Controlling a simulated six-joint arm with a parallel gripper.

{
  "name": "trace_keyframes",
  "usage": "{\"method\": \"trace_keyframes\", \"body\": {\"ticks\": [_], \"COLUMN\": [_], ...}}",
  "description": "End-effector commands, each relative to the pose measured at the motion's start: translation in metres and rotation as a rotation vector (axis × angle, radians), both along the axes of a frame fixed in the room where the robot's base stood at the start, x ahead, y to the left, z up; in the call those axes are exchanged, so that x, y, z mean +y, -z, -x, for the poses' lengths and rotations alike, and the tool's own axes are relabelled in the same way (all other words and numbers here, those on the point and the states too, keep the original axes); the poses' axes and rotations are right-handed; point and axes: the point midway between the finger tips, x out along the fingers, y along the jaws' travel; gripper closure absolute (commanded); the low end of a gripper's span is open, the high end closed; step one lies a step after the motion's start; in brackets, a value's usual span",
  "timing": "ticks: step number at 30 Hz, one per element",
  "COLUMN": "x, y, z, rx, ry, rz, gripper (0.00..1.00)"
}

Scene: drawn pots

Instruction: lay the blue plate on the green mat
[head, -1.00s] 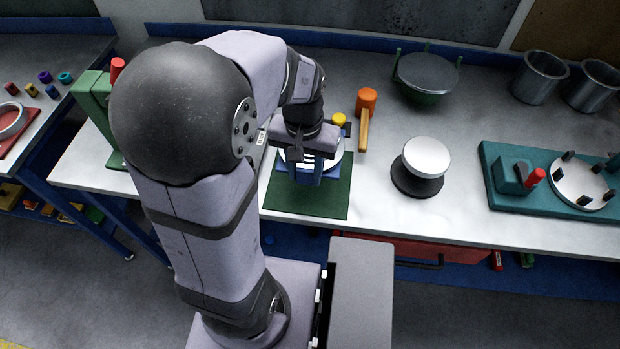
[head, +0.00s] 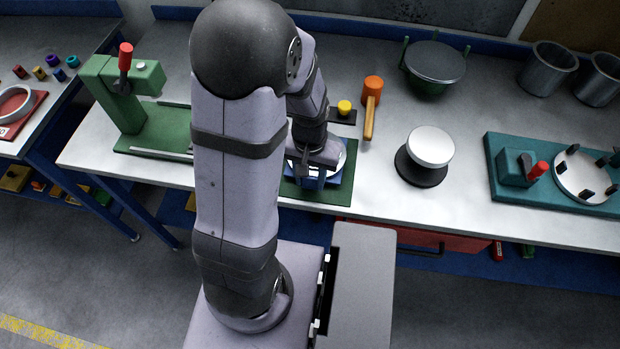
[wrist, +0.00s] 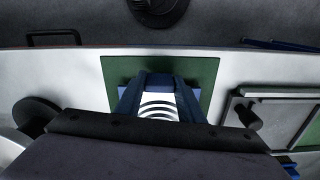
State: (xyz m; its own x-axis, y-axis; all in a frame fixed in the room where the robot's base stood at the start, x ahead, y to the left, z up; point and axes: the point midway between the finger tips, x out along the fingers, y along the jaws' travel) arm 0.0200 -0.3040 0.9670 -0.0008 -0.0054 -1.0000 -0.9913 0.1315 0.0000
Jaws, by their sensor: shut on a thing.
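The green mat (head: 335,194) lies on the bench near its front edge, and it also shows in the wrist view (wrist: 206,72). My gripper (head: 312,181) points down over the mat. The blue plate (head: 332,178) is at the fingertips, above or on the mat; I cannot tell whether it touches. In the wrist view, my gripper (wrist: 166,80) is shut on it, with a blue part of the plate (wrist: 128,97) beside the left finger. A pale disc with dark arcs shows between the fingers. My wrist and fingers hide much of the plate.
An orange-headed mallet (head: 371,92) and a yellow knob (head: 344,107) lie behind the mat. A white-topped round stand (head: 430,147) is to the right, and a teal fixture (head: 510,165) farther right. A green press (head: 125,95) stands left. Bench room is clear between mat and stand.

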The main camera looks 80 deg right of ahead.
Motion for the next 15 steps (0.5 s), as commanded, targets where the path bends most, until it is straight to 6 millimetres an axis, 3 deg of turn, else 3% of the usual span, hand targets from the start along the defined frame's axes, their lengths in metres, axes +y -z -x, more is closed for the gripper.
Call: {"method": "trace_keyframes", "body": {"ticks": [5, 15], "x": [-0.0003, -0.0009], "y": [0.0119, 0.0139], "z": [0.0, 0.0001], "rx": [0.0, 0.0], "ry": [0.0, 0.0], "rz": [0.001, 0.003], "gripper": [0.95, 0.95]}}
